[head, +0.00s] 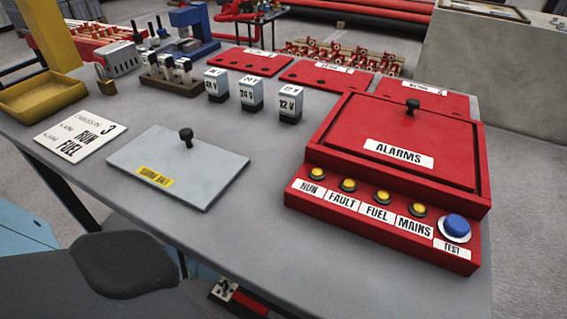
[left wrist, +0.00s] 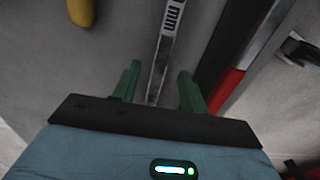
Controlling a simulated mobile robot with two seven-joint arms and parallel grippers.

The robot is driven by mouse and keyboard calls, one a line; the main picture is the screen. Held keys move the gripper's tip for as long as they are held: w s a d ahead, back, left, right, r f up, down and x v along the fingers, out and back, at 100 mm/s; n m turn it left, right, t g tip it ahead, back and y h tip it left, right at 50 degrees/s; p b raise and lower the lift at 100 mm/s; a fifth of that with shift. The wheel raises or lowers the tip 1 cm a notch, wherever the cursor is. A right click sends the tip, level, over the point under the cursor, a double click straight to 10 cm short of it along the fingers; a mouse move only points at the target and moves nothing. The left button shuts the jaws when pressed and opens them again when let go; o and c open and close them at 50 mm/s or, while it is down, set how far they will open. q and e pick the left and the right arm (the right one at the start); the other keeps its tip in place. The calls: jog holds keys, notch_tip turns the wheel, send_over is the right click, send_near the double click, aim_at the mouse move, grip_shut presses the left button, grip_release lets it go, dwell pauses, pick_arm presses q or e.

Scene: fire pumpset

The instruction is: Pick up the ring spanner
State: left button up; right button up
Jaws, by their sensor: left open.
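A long silver bar with "mm" lettering (left wrist: 170,18), which looks like the ring spanner's shank, shows in the left wrist view. It runs from the top edge down between my green fingertips. My left gripper (left wrist: 159,72) is open, with one finger on each side of the bar; I cannot tell whether either touches it. The ends of the bar are out of frame or hidden. I cannot make out the spanner or the left gripper's fingers in the head view. My right gripper is in neither view.
In the left wrist view a yellow object (left wrist: 81,11) is at upper left, and a red part (left wrist: 225,91) beside a dark bar is at right. In the head view the grey table (head: 262,262) holds a red alarm box (head: 340,165) and a grey plate (head: 150,160).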

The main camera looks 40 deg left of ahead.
pick_arm(q)
notch_tip(320, 180, down, 3)
jog(key=shift+r+b, duration=0.15)
jog(key=shift+b, duration=0.2)
jog(key=shift+r, duration=0.1)
grip_shut()
